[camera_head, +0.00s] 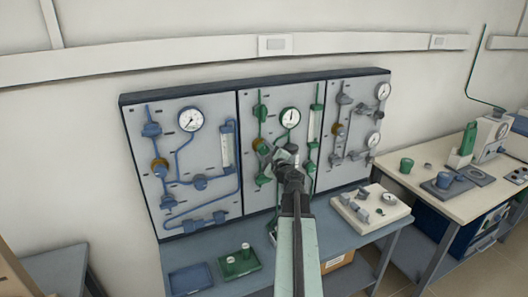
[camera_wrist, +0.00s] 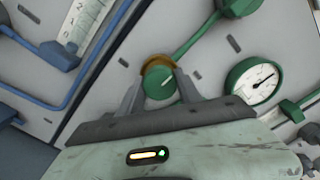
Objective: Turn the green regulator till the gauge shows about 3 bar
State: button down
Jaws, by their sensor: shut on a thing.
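In the head view my gripper (camera_head: 267,150) reaches the middle panel and hides most of the regulator. The green-rimmed gauge (camera_head: 290,118) is above and right of the gripper; it also shows in the wrist view (camera_wrist: 256,81), tilted, with a dark needle. The scale numbers are too small to read.
A blue-piped panel with a gauge (camera_head: 190,119) is at left, a grey-piped panel with gauges (camera_head: 382,91) at right. On the bench below are a blue tray (camera_head: 190,279), a green tray (camera_head: 240,262) and a pale board with fittings (camera_head: 370,208).

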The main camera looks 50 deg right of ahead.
jog(key=c, duration=2.2)
grip_release()
jog(key=shift+n, duration=0.3)
jog(key=c, duration=2.2)
grip_release()
jog(key=c, duration=0.8)
grip_release()
jog(key=v, duration=0.7)
jog(key=shift+s+a, duration=0.15)
jog(key=shift+s, duration=0.2)
